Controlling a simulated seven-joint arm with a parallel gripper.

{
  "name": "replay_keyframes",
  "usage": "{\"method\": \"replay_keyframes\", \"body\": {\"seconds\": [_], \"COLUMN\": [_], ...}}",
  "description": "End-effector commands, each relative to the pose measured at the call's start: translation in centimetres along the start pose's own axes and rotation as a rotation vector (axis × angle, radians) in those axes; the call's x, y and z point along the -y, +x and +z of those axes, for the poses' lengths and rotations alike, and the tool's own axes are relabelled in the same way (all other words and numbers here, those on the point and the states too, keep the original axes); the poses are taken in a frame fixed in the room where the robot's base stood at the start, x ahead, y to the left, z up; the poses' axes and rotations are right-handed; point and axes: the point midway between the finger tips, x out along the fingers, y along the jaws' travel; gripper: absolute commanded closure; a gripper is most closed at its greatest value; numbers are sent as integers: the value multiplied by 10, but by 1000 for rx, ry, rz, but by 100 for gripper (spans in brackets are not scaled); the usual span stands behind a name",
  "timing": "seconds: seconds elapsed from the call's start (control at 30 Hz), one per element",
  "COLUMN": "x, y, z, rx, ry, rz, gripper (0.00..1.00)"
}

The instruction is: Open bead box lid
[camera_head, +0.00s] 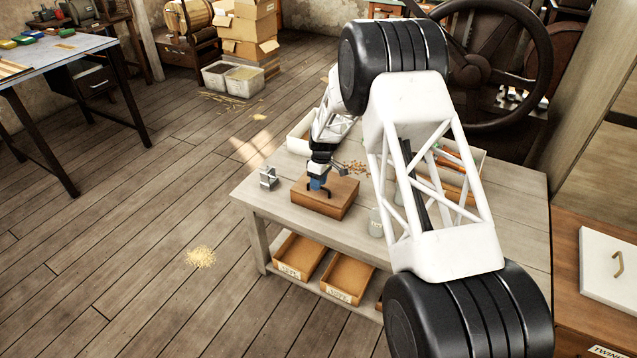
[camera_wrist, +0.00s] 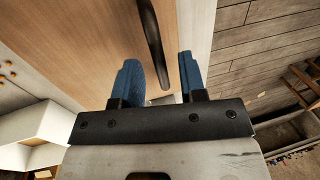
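The bead box, a brown wooden box (camera_head: 335,203), sits near the front left corner of the work table, its lid down. A dark bar handle on the lid (camera_wrist: 153,40) shows in the wrist view. My gripper (camera_head: 318,188) is above the box, pointing down at the lid. In the wrist view, its blue fingers (camera_wrist: 158,70) are apart, one on each side of the handle's near part, with gaps visible beside it. How deep the fingertips reach around the handle is hard to tell.
A small grey metal object (camera_head: 268,179) stands left of the box on the table (camera_head: 262,200). Orange beads (camera_head: 357,166) lie behind the box. A glass jar (camera_head: 376,223) is to its right. A large dark handwheel (camera_head: 545,50) stands behind. Labelled trays (camera_head: 297,254) sit on the lower shelf.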

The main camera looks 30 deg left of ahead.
Motion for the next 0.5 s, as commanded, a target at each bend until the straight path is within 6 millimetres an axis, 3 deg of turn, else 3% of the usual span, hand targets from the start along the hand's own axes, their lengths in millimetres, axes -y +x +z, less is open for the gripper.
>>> {"method": "replay_keyframes", "body": {"seconds": [0.2, 0.47, 0.5], "x": [0, 0, 0], "y": [0, 0, 0], "z": [0, 0, 0], "rx": [0, 0, 0], "ry": [0, 0, 0], "rz": [0, 0, 0], "gripper": [62, 100, 100]}}
